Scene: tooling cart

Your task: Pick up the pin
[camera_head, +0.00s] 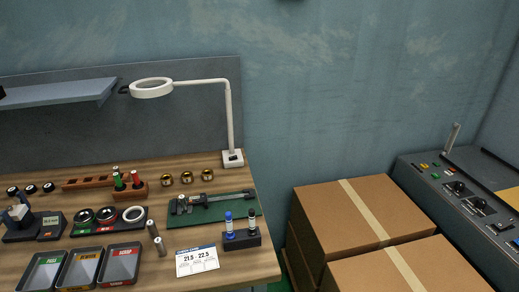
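Two small grey metal cylinders that look like pins are on the wooden workbench. One pin (153,229) is towards the back, and the other pin (160,246) is just in front of it, close by or touching. Both lie or stand between the black ring holder and the white label card; I cannot tell their exact pose at this size. I cannot tell which one the task means. Neither of my grippers shows in the head view.
Three trays (83,268) sit at the front left. A white card (197,262), a black block (241,242) with two gauges and a green mat (225,208) with a caliper lie right. A lamp (232,158) stands behind. Cardboard boxes (320,215) are beside the bench.

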